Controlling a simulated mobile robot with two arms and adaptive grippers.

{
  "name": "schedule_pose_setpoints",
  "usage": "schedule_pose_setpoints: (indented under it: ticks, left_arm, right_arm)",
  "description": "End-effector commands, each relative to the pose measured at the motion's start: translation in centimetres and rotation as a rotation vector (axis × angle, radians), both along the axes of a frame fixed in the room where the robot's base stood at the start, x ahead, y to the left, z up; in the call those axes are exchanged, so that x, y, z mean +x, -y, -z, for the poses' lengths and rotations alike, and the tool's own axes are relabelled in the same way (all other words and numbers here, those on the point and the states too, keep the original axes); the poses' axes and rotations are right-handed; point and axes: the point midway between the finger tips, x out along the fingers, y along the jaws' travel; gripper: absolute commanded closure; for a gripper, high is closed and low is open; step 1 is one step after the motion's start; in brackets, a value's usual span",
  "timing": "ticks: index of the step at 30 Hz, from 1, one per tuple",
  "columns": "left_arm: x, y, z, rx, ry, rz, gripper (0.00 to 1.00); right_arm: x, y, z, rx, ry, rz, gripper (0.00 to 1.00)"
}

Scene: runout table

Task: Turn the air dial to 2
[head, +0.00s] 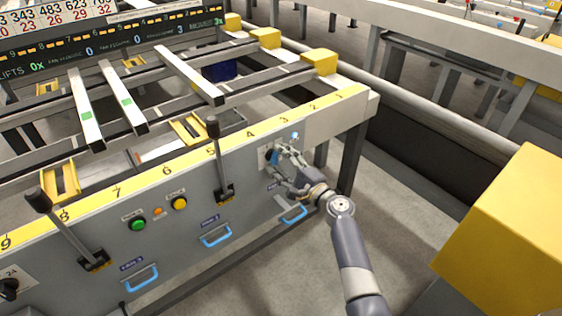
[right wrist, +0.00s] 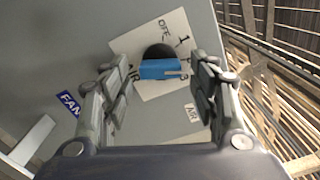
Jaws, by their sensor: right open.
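The air dial is a black knob with a blue bar handle (right wrist: 160,69) on a white square plate, in the middle of the right wrist view. The plate reads OFF, 1 and 3; one mark near the right finger is partly hidden. A pale pointer line on the bar points right, near the 3; I cannot tell exactly which mark it meets. An AIR label (right wrist: 192,113) sits close by. In the head view the dial (head: 269,155) is at the panel's right end. My right gripper (head: 281,160) is open, its fingers on either side of the handle, apparently not touching it.
The grey panel carries black levers (head: 220,160), a green button (head: 138,224), a yellow button (head: 180,203) and blue drawer-like handles (head: 216,238). A FAN label (right wrist: 70,103) shows left of the dial. A yellow block (head: 510,235) stands at right.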

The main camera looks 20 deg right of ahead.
Motion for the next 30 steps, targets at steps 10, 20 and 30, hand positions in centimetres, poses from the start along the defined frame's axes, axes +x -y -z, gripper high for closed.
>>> schedule_pose_setpoints:
  ticks: [10,20,30]
  left_arm:
    - [0.0,0.1,0.0,-0.001,0.002,0.0,1.0]
    - [-0.1,0.0,0.0,0.0,0.0,0.001,1.0]
    - [-0.1,0.0,0.0,0.0,0.0,0.001,1.0]
  right_arm:
    - [-2.4,0.8,0.1,-0.001,-0.001,0.001,0.45]
    - [-8.6,3.1,0.1,-0.002,-0.002,0.0,0.45]
    - [-11.3,4.1,0.0,-0.001,-0.001,0.001,0.45]
